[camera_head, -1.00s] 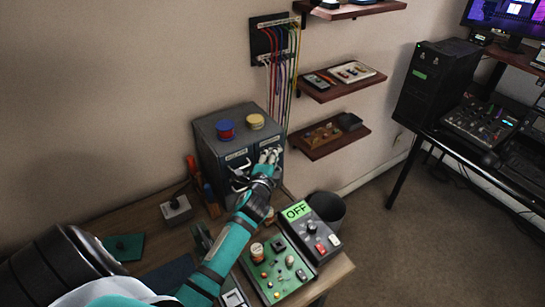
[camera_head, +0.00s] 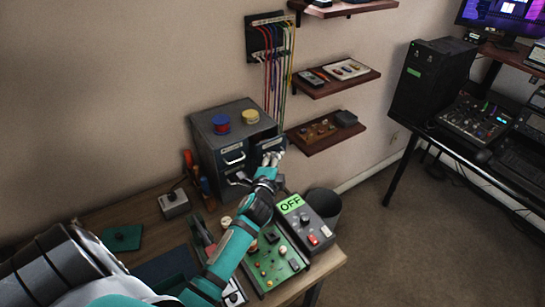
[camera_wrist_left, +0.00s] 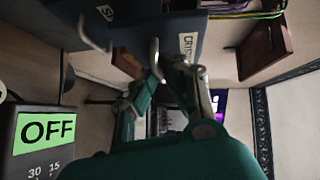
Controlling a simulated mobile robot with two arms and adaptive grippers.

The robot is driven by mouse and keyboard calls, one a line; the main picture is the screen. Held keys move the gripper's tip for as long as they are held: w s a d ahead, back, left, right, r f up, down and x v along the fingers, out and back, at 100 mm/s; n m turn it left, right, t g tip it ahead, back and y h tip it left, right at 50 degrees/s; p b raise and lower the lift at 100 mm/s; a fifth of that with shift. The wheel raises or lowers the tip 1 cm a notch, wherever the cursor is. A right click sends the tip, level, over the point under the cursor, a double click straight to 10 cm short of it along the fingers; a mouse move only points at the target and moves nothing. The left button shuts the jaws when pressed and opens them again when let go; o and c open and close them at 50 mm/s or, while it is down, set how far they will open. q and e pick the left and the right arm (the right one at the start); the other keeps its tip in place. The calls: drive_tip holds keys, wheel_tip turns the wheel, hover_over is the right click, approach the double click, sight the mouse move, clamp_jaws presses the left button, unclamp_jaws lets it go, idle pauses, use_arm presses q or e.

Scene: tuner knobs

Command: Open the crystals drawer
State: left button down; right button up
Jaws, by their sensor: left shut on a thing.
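A grey cabinet (camera_head: 207,138) with several labelled drawers stands at the back of the desk. Its upper right drawer (camera_head: 268,145) stands out a little from the cabinet front. In the left wrist view its front (camera_wrist_left: 165,30) carries a partly visible label starting "CRYS" and a metal handle (camera_wrist_left: 155,58). My left gripper (camera_head: 275,158) is at this drawer, its fingers closed on the handle; the fingers (camera_wrist_left: 163,95) also show in the left wrist view. The gripper hides part of the drawer front. My right gripper is not in view.
A bin (camera_head: 327,208) stands beside the desk. Wall shelves (camera_head: 326,132) and hanging cables are to the right.

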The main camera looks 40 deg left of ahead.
use_arm(q)
drive_tip(key=s+d, duration=0.2)
drive_tip(key=d, duration=0.4)
drive_tip(key=shift+s+d, duration=0.15)
drive_tip(key=shift+s, duration=0.15)
drive_tip(key=c, duration=1.7)
unclamp_jaws()
drive_tip(key=shift+w, duration=0.1)
drive_tip(key=v, duration=0.7)
drive_tip(key=shift+s, duration=0.25)
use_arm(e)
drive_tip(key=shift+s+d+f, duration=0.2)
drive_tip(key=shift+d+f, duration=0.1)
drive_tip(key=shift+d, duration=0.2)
use_arm(q)
drive_tip(key=shift+f, duration=0.1)
